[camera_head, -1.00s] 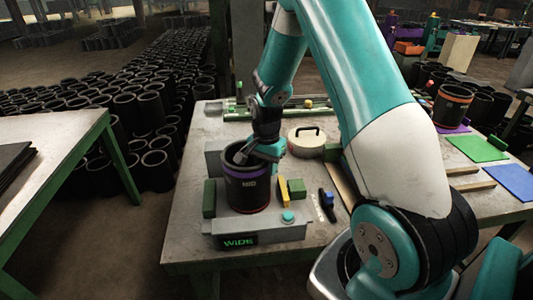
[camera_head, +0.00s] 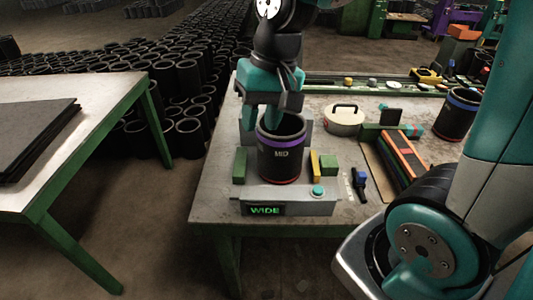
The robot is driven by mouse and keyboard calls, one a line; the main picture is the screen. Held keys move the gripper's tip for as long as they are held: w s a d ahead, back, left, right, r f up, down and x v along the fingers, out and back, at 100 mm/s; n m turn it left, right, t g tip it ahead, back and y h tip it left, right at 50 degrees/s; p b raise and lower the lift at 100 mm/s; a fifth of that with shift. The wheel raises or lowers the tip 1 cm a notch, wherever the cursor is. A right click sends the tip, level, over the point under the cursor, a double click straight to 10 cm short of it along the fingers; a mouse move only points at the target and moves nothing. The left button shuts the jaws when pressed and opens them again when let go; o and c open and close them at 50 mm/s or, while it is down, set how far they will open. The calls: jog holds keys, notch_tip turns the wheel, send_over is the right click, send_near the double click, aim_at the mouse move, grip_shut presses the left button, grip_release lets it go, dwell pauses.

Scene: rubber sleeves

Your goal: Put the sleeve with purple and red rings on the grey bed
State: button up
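The black sleeve (camera_head: 281,152) with a purple ring near the top and a red ring at its base stands upright on the grey bed (camera_head: 315,205). It bears the label "MID". My gripper (camera_head: 262,117) points down at the sleeve's back left rim. Its two teal fingers look apart. The fingertips are partly hidden by the sleeve, so I cannot tell whether they touch its wall.
Green blocks (camera_head: 239,162) flank the sleeve. A blue-and-black tool (camera_head: 360,180), a round lidded pot (camera_head: 344,119) and an orange-and-black bar (camera_head: 402,157) lie to the right. Another black sleeve with a blue ring (camera_head: 458,115) stands at far right. Another table (camera_head: 100,110) is at left.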

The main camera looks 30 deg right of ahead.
jog(key=s+a+r+n+y, duration=0.1)
jog(key=s+a+n+y, duration=0.1)
jog(key=s+a+n, duration=0.6)
jog(key=s+n, duration=0.1)
jog(key=s, duration=0.3)
jog(key=shift+s+r+g, duration=0.2)
jog(key=shift+r+g, duration=0.15)
jog(key=shift+g, duration=0.05)
